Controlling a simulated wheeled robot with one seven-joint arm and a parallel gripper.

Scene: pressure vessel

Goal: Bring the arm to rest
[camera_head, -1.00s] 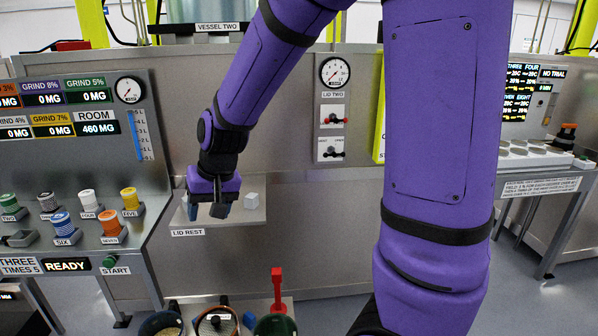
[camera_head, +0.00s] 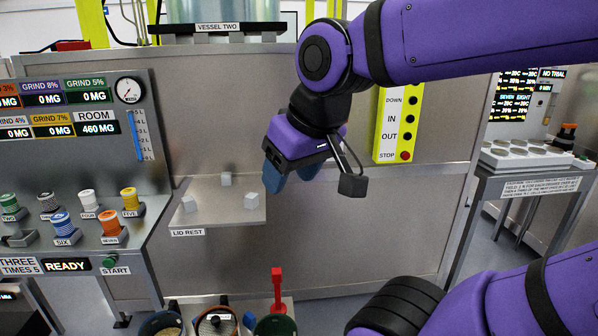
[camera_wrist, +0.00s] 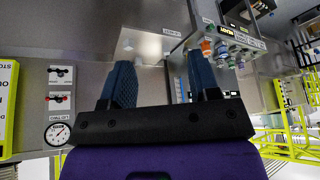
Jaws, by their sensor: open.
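My purple arm shows in the head view, and my gripper (camera_head: 290,180) hangs from it at the middle of the picture. It is to the right of the lid rest shelf (camera_head: 205,212), over the bare steel front. The gripper's blue fingers stand apart with nothing between them. In the wrist view the two blue fingers of my gripper (camera_wrist: 162,88) are spread, and no object sits between them. The lid rest bears several small pale blocks, one of them a white cube (camera_head: 251,200), and no lid.
A yellow control pendant (camera_head: 396,124) stands to the right of my gripper. A console with colored canisters (camera_head: 110,222) is at left. Below are several containers and a red handle (camera_head: 278,288). A bench with round wells (camera_head: 525,153) is at far right.

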